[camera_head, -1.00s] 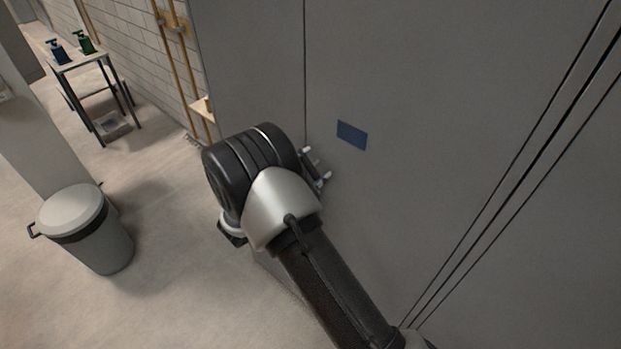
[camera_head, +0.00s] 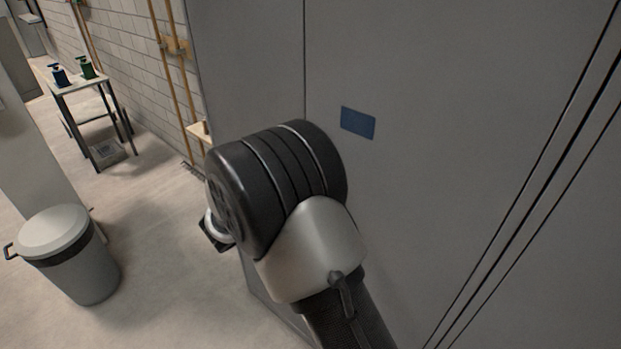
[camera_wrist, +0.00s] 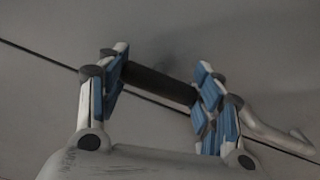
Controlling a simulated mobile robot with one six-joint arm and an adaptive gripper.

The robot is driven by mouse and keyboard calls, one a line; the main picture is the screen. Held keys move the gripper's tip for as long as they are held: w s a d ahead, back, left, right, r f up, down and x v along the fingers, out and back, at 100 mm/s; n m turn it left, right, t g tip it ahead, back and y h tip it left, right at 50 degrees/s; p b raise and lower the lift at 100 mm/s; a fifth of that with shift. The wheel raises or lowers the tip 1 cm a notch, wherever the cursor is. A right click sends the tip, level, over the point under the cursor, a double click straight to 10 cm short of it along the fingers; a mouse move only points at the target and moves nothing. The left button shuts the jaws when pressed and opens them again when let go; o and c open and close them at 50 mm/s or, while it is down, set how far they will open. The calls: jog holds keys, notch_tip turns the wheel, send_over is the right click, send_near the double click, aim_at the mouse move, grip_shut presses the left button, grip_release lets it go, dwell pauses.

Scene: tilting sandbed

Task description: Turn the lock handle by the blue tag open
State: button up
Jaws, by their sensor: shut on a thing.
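The blue tag (camera_head: 358,122) is a small flat rectangle on the grey door, just right of a vertical seam. In the wrist view, my gripper (camera_wrist: 160,76) has its two blue-padded fingers on either side of a dark bar (camera_wrist: 160,84), shut on it. A pale curved lever end (camera_wrist: 278,132) shows beyond the right finger; these look like parts of the lock handle. In the head view, my arm's wrist hides the handle and fingers, below and left of the tag.
The grey door panel (camera_head: 470,90) fills the right side, with dark seams running diagonally. A lidded bin (camera_head: 85,270) stands on the floor at left. A small table (camera_head: 75,82) with two pump bottles is farther back. Open floor lies between.

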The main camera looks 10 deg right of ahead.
jog(key=shift+m+b, duration=0.3)
jog(key=shift+b, duration=0.05)
jog(key=o, duration=1)
jog(key=v, duration=1.2)
